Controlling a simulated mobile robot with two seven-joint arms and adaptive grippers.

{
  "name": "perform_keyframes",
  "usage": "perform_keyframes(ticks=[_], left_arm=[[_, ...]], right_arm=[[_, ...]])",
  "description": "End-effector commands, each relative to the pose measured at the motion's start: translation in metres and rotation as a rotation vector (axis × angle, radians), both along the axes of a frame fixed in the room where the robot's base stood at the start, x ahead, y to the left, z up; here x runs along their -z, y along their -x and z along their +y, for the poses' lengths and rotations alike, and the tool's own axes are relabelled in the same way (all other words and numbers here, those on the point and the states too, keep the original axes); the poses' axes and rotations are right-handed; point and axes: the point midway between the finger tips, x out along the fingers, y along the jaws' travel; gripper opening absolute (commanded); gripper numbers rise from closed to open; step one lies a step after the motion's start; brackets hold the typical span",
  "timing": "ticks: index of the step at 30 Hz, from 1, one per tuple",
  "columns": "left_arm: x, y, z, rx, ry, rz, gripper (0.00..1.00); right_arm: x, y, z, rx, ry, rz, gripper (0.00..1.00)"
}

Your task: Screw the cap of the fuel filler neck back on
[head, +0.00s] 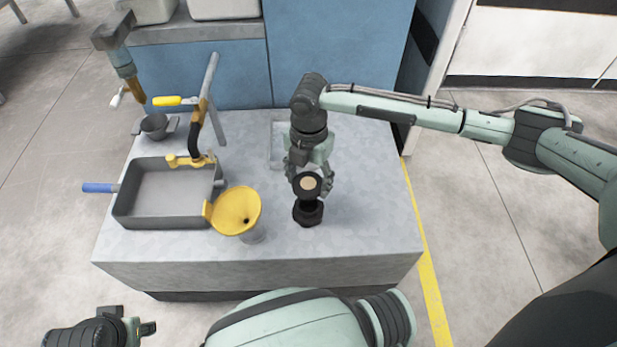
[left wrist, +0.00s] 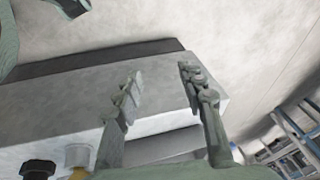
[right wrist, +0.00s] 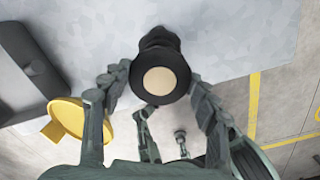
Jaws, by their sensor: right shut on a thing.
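The cap (head: 308,184) is a round black piece with a tan disc on its face. My right gripper (head: 309,172) is shut on it, with a finger on each side; the cap also shows between the fingers in the right wrist view (right wrist: 160,81). The tan face is turned toward the head camera. The black fuel filler neck (head: 308,213) stands on the table just below the cap, partly hidden by it. Whether they touch, I cannot tell. My left gripper (head: 148,328) is low at the front left, off the table; its fingers are apart and empty in the left wrist view (left wrist: 160,88).
A blue cabinet (head: 335,50) stands behind. The table right of the neck is clear.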

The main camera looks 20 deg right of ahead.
Motion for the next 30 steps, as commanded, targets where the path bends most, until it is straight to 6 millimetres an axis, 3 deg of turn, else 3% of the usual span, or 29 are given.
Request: perform_keyframes(ticks=[5, 9, 30], left_arm=[[0.009, -0.005, 0.0, 0.001, 0.005, 0.0, 0.4], [0.019, -0.006, -0.001, -0.003, 0.009, 0.008, 0.4], [-0.005, 0.004, 0.0, 0.0, -0.005, 0.005, 0.4]], right_arm=[[-0.001, 0.0, 0.0, 0.0, 0.001, 0.001, 0.28], [0.009, 0.0, 0.0, 0.001, 0.001, 0.002, 0.28], [0.049, 0.0, 0.0, 0.001, 0.001, 0.002, 0.28]])
